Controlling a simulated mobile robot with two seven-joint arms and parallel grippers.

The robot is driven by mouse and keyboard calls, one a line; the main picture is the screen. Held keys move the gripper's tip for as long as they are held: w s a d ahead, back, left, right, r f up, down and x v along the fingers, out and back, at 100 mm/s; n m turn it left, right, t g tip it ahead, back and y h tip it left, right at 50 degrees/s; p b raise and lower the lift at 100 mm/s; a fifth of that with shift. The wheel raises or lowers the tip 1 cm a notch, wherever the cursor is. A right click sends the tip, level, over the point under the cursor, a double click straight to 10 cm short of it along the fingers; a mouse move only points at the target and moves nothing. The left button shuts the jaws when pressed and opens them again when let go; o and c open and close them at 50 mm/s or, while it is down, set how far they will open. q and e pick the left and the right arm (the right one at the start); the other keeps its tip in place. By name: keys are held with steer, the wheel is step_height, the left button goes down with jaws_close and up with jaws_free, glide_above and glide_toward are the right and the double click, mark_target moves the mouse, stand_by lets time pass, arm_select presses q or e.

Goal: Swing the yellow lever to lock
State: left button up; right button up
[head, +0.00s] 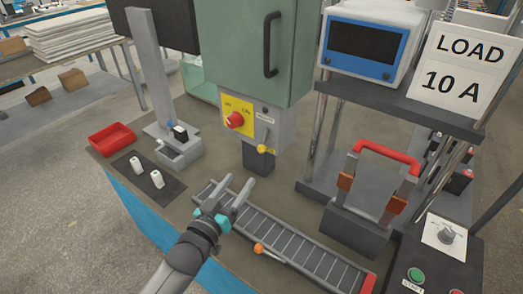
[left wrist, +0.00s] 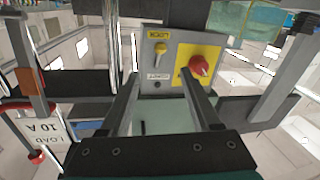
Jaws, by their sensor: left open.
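The yellow lever (head: 264,149) sits low on the grey switch box (head: 282,128) below the green cabinet. In the left wrist view the yellow lever (left wrist: 160,48) shows beside a yellow label that seems to read LOCK. A red knob (head: 235,120) on a yellow plate sits on the same box; it also shows in the left wrist view (left wrist: 201,66). My left gripper (head: 238,182) is open and empty, below and in front of the lever and apart from it. In the left wrist view its fingers (left wrist: 160,80) point toward the box. My right gripper is not in view.
A slotted grey track (head: 290,243) with an orange ball (head: 258,248) lies under my left gripper. A red-handled frame (head: 388,152) stands to the right. A red tray (head: 112,139) and white cylinders (head: 157,179) lie to the left. The space between gripper and lever looks clear.

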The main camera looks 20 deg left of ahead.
mark_target(260, 151)
arm_select(q)
steer(key=w+b, duration=0.1)
steer(key=w, duration=0.3)
steer(key=w+d+b, duration=0.1)
steer(key=w, duration=0.3)
steer(key=w+d+b, duration=0.1)
steer(key=w, duration=0.4)
jaws_close()
stand_by(0.4)
